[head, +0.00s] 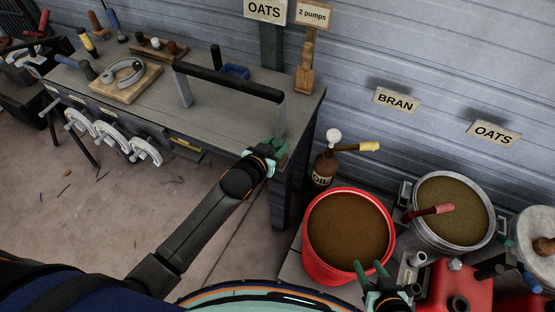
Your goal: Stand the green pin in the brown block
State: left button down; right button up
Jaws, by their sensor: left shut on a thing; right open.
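My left gripper (276,152) is shut at the near right corner of the workbench, just below the right post of a grey handle frame. A small green piece shows at its tips, seemingly the green pin (281,145); it is hard to tell apart from the green fingers. A low brown block (146,49) lies at the back of the bench, far left of this gripper, with a few short pegs standing on it. My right gripper (373,270) is open and empty at the near edge of the red bucket.
The handle frame (230,83) spans the bench (225,125) between the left gripper and the brown block. A wooden board (125,92) with a grey ring lies left. A red bucket (312,262), a brown bottle (324,168) and a grey bucket (481,237) stand right.

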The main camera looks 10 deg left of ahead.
pick_arm(q)
jog(key=shift+f+b, duration=0.4)
jog(key=shift+f, duration=0.35)
dwell(0.6)
jog(key=shift+c, duration=1.6)
grip_release()
jog(key=p+v, duration=0.1)
jog(key=v, duration=1.1)
jog(key=shift+s+r, duration=0.15)
jog(key=shift+s, duration=0.1)
